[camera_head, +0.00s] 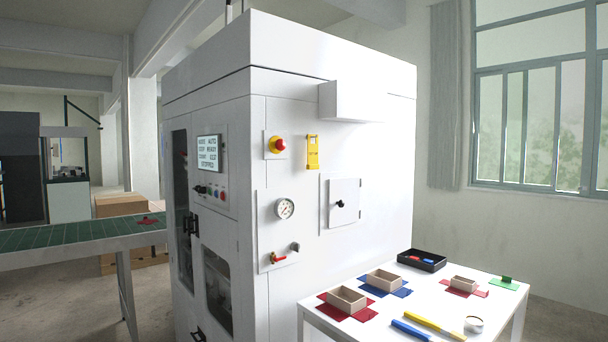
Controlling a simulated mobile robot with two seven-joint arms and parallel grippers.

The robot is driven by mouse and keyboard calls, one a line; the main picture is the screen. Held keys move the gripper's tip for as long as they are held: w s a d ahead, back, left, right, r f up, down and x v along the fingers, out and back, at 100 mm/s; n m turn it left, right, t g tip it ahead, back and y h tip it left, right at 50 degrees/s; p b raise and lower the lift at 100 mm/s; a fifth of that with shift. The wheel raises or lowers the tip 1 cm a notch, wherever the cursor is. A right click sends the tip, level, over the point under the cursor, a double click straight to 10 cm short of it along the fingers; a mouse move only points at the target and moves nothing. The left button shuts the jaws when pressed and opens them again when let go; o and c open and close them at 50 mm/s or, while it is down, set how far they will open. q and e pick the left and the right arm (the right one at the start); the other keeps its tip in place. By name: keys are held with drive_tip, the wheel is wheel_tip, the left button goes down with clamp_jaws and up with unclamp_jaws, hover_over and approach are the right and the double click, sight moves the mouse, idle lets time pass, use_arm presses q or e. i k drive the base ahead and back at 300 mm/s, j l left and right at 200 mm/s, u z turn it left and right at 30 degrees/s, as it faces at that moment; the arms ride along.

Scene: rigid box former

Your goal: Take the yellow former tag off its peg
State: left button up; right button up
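The yellow former tag (313,152) hangs upright on the white side panel of the machine (385,150). It is to the right of the red emergency stop button (278,145) and below a white box that juts out. Its peg is too small to make out clearly at the tag's top. Neither of my grippers shows in the head view.
A white table (400,318) in front of the panel holds open boxes (347,299), a black tray (422,260), blue and yellow sticks and a small round tin. A gauge, valve and small door sit below the tag. A green conveyor (80,234) stands left.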

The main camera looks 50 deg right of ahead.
sight(313, 149)
drive_tip(key=i+l+z, duration=0.2)
drive_tip(key=i, duration=0.25)
drive_tip(key=i+l+z, duration=0.25)
drive_tip(key=i, duration=0.25)
